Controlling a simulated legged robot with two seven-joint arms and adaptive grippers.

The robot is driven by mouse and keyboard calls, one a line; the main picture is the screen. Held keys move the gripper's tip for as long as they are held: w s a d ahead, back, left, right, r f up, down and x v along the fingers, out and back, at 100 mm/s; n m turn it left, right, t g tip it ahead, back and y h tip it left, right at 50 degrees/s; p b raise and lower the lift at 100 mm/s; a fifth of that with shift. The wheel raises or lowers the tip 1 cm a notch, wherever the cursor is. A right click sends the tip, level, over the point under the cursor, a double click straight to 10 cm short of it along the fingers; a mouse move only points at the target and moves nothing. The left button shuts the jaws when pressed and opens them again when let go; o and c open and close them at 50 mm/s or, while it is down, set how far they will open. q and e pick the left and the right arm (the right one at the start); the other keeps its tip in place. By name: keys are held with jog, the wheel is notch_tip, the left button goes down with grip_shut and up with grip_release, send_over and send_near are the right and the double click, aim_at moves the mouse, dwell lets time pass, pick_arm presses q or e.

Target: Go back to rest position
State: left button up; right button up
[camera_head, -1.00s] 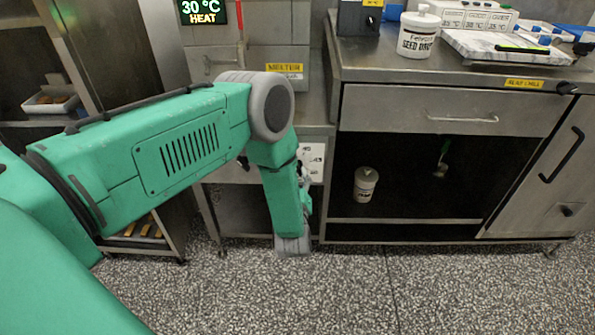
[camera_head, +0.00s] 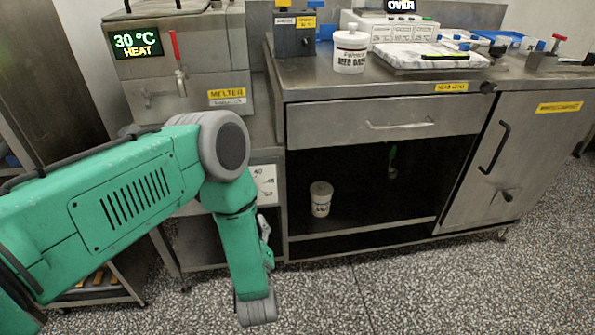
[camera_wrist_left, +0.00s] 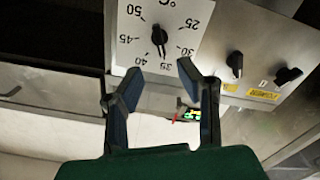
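My green left arm reaches in from the left in the head view and bends down in front of the melter. My left gripper (camera_wrist_left: 158,80) shows in the left wrist view with its two dark fingers apart and nothing between them. The fingers point toward a white temperature dial (camera_wrist_left: 160,35) with a black knob. I cannot tell whether they touch it. The dial's white panel (camera_head: 265,183) also shows in the head view, partly hidden by my arm. The left gripper is mostly hidden behind my arm there. My right gripper is in neither view.
The melter (camera_head: 185,80) reads 30 °C HEAT. A steel counter (camera_head: 310,85) carries a white seed jar (camera_head: 350,52) and a marble slab (camera_head: 430,57). Below it, an open bay holds a white tub (camera_head: 320,199). The speckled floor (camera_head: 400,290) in front is clear.

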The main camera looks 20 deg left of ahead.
pick_arm(q)
jog(key=s+d+f+m+g+h+p, duration=0.2)
jog(key=s+m+g+h, duration=0.2)
jog(key=s, duration=0.2)
jog(key=s+d+f+m+g+h+p, duration=0.1)
jog(key=s+d+m+g+h+p, duration=0.15)
jog(key=s+h, duration=0.2)
jog(key=s+r+m+g+p, duration=0.1)
jog(key=s+g, duration=0.3)
jog(key=s, duration=0.5)
jog(key=s+a+r+m+g, duration=0.1)
jog(key=s+m+g, duration=0.3)
jog(key=s, duration=0.5)
jog(key=shift+s+a+r+h+p, duration=0.2)
jog(key=shift+s+r+h+p, duration=0.2)
jog(key=shift+r, duration=0.35)
